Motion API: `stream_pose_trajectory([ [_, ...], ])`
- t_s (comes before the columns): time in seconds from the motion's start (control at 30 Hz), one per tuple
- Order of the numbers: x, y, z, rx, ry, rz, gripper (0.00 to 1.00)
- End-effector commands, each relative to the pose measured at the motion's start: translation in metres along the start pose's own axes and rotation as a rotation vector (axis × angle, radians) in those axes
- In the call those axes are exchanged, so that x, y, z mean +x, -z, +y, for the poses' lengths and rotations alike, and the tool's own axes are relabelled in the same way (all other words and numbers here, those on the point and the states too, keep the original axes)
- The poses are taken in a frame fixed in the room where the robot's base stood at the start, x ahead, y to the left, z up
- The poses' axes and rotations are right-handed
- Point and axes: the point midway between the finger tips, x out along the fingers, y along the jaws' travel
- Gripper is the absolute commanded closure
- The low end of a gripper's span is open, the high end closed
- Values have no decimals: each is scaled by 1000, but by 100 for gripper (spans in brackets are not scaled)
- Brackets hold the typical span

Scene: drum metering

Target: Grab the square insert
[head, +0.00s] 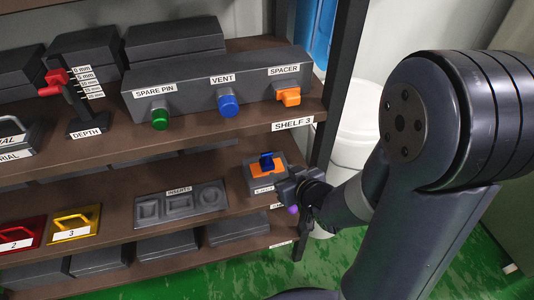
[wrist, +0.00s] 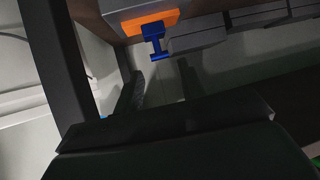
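The inserts tray (head: 181,204), labelled INSERTS, lies on the lower shelf with a square shape (head: 149,209) at its left and a round one at its right; I cannot tell whether these are loose pieces or recesses. To its right, a grey box (head: 253,184) carries an orange plate (head: 263,170) with a blue handle (head: 267,160). My gripper (head: 287,187) is beside this box's right side. In the wrist view the orange plate (wrist: 150,22) and blue T-shaped handle (wrist: 155,39) are ahead of my gripper (wrist: 162,85), whose fingers look apart with nothing between them.
The upper shelf (head: 205,117) holds a box with the green SPARE PIN, blue VENT and orange SPACER knobs. A dark shelf post (head: 338,70) rises near my arm. Red and yellow handled pieces (head: 75,224) lie at the left. A white bin (head: 355,140) stands behind my arm.

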Motion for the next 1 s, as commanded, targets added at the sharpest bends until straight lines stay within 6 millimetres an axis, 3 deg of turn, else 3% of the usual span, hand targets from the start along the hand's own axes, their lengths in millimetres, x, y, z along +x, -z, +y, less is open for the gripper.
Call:
stream_pose_trajectory([
  [0.3,42,0,-1,-1,6,4,62],
  [0.57,59,1,1,0,3,4,62],
  [1.0,106,3,7,0,3,5,62],
])
